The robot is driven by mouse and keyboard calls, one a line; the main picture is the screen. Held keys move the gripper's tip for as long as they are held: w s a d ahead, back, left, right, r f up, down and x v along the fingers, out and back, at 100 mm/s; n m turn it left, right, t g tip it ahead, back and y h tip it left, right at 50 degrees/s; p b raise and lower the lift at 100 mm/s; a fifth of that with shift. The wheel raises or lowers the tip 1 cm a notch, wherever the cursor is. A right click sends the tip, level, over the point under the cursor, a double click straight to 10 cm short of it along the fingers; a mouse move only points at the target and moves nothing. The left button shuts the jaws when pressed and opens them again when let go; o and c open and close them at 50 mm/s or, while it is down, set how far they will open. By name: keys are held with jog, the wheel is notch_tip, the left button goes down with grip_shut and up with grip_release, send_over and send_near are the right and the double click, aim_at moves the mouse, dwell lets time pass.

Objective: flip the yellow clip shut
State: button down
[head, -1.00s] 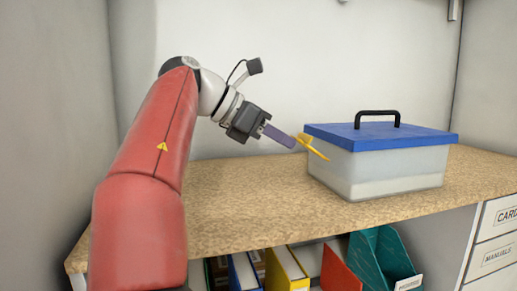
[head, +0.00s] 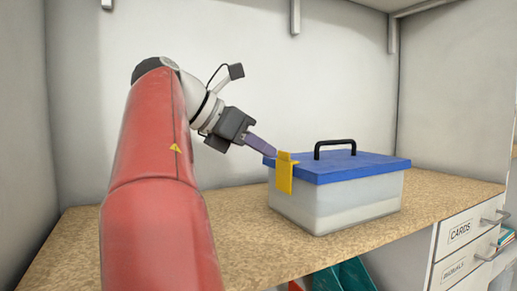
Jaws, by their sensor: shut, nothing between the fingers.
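The box (head: 350,205) is translucent, with a blue lid (head: 340,167) and a black handle (head: 334,146). My gripper (head: 270,151) is shut and empty. Its fingertips are at the top of the clip, beside the lid's left edge; I cannot tell whether they touch it.
The box stands on a speckled tan worktop (head: 190,235), which is clear to the left of it. Drawers (head: 461,232) are under the worktop at right, and a teal file holder (head: 345,278) is below its front. A wall stands close behind.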

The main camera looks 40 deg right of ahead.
jog(key=shift+r+p, duration=0.5)
jog(key=shift+r, duration=0.2)
jog(key=p+v, duration=0.2)
jog(key=v, duration=0.5)
jog(key=shift+a+r, duration=0.2)
jog(key=shift+a, duration=0.1)
